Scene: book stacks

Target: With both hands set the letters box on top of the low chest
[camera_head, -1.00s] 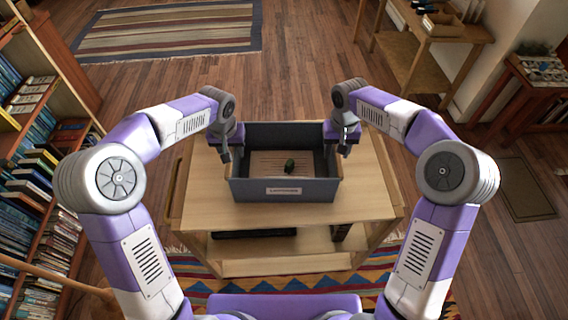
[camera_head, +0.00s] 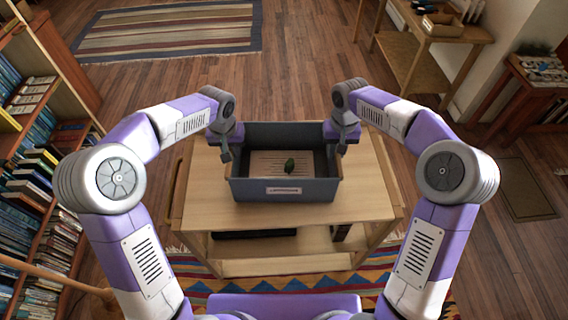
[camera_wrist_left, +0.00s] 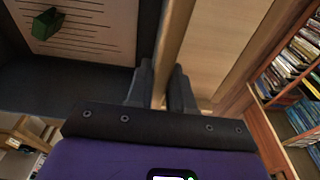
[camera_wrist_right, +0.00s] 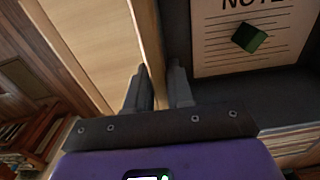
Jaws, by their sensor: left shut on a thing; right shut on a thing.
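The letters box (camera_head: 285,190) is a dark grey open-topped box with a pale label on its front. It stands on, or just above, a light wooden cart top (camera_head: 220,214); I cannot tell which. A paper sheet (camera_head: 262,161) and a small green block (camera_head: 290,165) lie inside it. My left gripper (camera_head: 226,152) is shut on its left wall, whose wooden edge (camera_wrist_left: 174,40) runs between the fingers. My right gripper (camera_head: 343,145) is shut on its right wall, with a wooden edge (camera_wrist_right: 150,40) between the fingers. I cannot surely pick out the low chest.
A full bookcase (camera_head: 40,160) stands at the left. A wooden desk (camera_head: 450,35) and a dark wooden stand (camera_head: 525,90) are at the right. A striped rug (camera_head: 170,30) lies on open floor behind the cart. A patterned rug (camera_head: 200,285) lies under the cart.

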